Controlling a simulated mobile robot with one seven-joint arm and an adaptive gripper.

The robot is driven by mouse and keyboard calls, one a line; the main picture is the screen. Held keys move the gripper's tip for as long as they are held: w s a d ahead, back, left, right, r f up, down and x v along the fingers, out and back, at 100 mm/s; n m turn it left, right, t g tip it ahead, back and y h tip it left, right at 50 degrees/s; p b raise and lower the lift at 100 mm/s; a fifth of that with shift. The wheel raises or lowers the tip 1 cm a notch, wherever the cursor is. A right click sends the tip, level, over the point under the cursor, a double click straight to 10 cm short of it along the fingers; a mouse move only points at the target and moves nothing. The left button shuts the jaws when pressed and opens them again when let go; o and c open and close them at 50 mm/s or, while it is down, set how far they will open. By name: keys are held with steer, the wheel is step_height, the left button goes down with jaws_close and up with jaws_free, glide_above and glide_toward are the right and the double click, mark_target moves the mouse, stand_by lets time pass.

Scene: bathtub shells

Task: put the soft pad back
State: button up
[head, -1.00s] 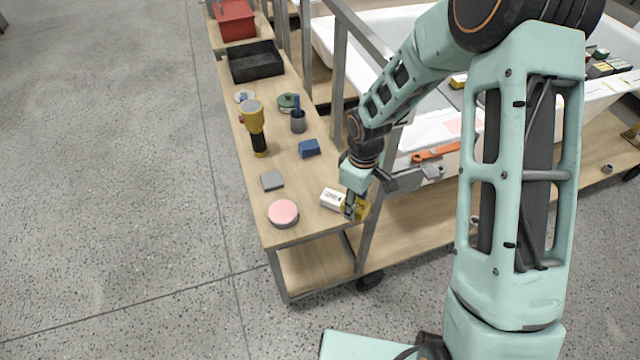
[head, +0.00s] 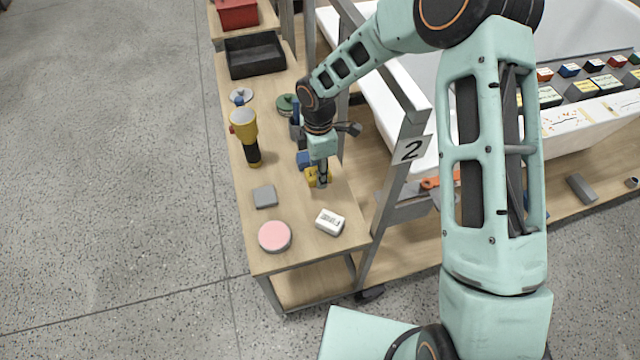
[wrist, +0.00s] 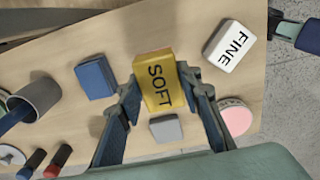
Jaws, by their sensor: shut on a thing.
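The soft pad is a yellow block marked SOFT (wrist: 160,83); it also shows in the head view (head: 311,177). My gripper (head: 318,180) is shut on it, with a finger on each side in the wrist view (wrist: 165,95). The pad is over the wooden cart top (head: 290,222); I cannot tell whether it touches the wood. A blue block (wrist: 95,78) lies to its left in the wrist view, a white block marked FINE (wrist: 229,46) to its upper right, and a grey block (wrist: 166,129) just below it.
A pink-topped round tin (head: 275,236) stands near the cart's front edge. A yellow and black torch-like tool (head: 246,135), a grey cup (wrist: 40,93) and a black tray (head: 254,57) are farther back. A frame post marked 2 (head: 405,160) rises at the right.

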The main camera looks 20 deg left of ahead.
mark_target(319, 193)
steer(key=shift+f, duration=3.4)
steer(key=o, duration=1.1)
step_height(319, 193, up, 12)
steer(key=shift+r, duration=0.15)
